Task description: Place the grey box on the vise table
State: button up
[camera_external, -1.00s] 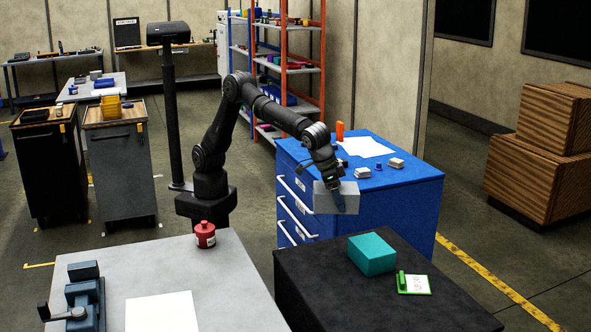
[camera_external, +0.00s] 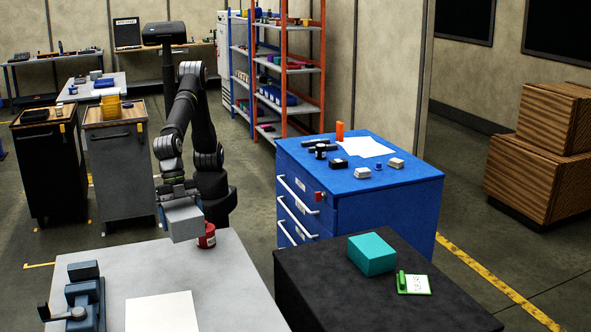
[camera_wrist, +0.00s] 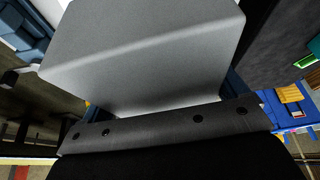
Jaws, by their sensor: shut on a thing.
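The gripper is shut on the box, which seems to be a little above the grey tabletop. In the wrist view the grey box (camera_wrist: 150,50) fills the upper middle, with gripper fingers (camera_wrist: 150,95) at its two sides. The blue vise (camera_external: 86,300) stands at the table's left front. The exact gap between box and table is hard to tell.
A red canister (camera_external: 207,238) stands just right of the box, partly hidden by it. White paper (camera_external: 161,312) lies at the table's front. The middle of the vise table is clear. A black table (camera_external: 330,290) with a teal box (camera_external: 372,255) is to the right.

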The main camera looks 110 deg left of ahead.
jog(key=s+d+m, duration=0.2)
jog(key=s, duration=0.5)
send_over(203, 301)
jog(key=s+a, duration=0.1)
jog(key=shift+h, duration=0.3)
notch_tip(203, 301, down, 18)
jog(key=shift+s+a+r, duration=0.1)
jog(key=shift+s, duration=0.05)
jog(key=shift+f, duration=2.05)
jog(key=shift+f, duration=0.2)
jog(key=o, duration=1)
jog(key=v, duration=1.2)
jog(key=shift+r, duration=0.25)
